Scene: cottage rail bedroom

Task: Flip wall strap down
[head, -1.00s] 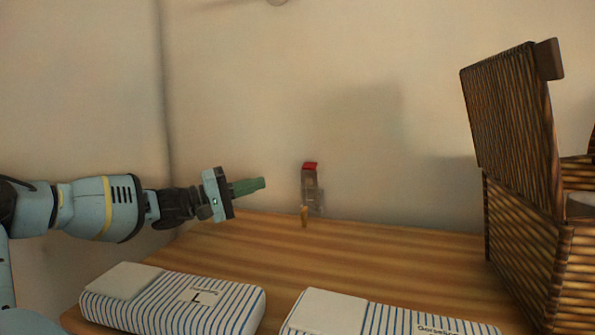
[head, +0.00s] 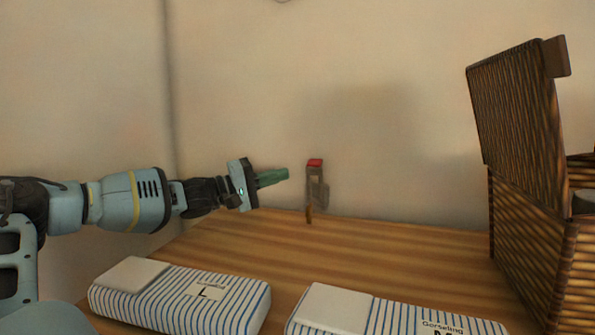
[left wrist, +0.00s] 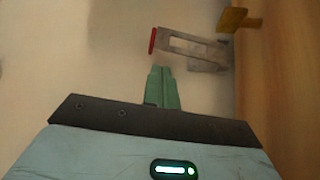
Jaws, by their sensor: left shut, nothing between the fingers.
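The wall strap (head: 315,180) is a narrow metal piece with a slot and a red end at its top, upright near the wall at the back of the wooden table. In the left wrist view the strap (left wrist: 195,46) lies just beyond my fingertips, with its red end to the left. A small brass-coloured piece (head: 309,214) is at its lower end and also shows in the left wrist view (left wrist: 238,19). My left gripper (head: 286,174) has green fingers, shut and empty, pointing right, a short gap left of the strap. My right gripper is not in view.
Two blue-striped packs, one marked L (head: 180,295) and another (head: 390,316), lie at the front of the wooden table (head: 400,250). An open wicker box (head: 530,235) with raised lid stands at the right. The table middle is clear.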

